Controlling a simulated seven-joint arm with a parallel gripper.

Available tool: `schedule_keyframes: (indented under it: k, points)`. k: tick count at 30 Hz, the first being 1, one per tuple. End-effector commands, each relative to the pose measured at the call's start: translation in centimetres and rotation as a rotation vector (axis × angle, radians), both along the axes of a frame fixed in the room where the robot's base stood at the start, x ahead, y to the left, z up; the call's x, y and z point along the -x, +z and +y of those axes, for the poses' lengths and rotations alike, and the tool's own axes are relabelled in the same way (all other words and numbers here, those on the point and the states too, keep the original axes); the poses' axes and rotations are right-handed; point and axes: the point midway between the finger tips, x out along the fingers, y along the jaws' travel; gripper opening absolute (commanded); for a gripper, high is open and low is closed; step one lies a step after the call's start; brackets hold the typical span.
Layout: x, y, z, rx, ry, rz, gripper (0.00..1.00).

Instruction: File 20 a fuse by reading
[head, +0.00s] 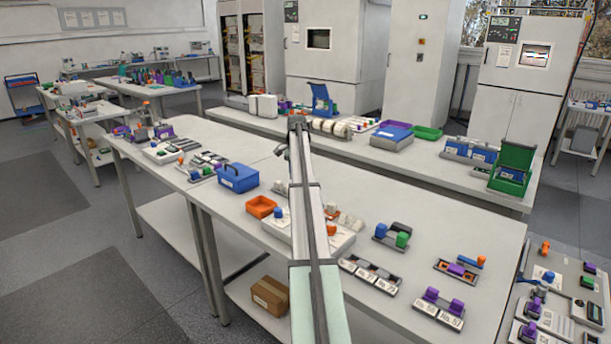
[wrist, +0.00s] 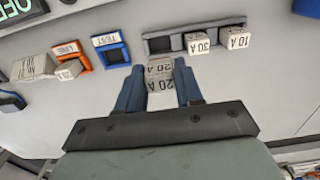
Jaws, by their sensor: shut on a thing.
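In the wrist view my gripper (wrist: 160,90) is shut on a pale fuse (wrist: 160,70) marked 20 A, with a blue finger on each side. Two 20 A markings show on the held fuse, upside down in this view. Just beyond it is a grey rack (wrist: 150,32) with dark openings. A fuse marked 30 A (wrist: 197,43) and a fuse marked 10 A (wrist: 234,40) stand at its right part. A blue-framed socket marked TEST (wrist: 111,41) and an orange-framed socket marked LINE (wrist: 68,49) lie left of the rack.
A pale block (wrist: 32,67) and a small marked block (wrist: 69,70) sit near the orange socket. The surface right of my gripper is clear.

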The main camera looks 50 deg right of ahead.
Motion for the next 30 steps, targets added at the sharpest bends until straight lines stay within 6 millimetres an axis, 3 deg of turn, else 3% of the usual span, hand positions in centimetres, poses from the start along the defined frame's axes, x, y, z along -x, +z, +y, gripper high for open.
schedule_keyframes:
  k: [30]
  points:
    - [0.1, -6.4, 0.0, 0.0, 0.0, 0.0, 0.0]
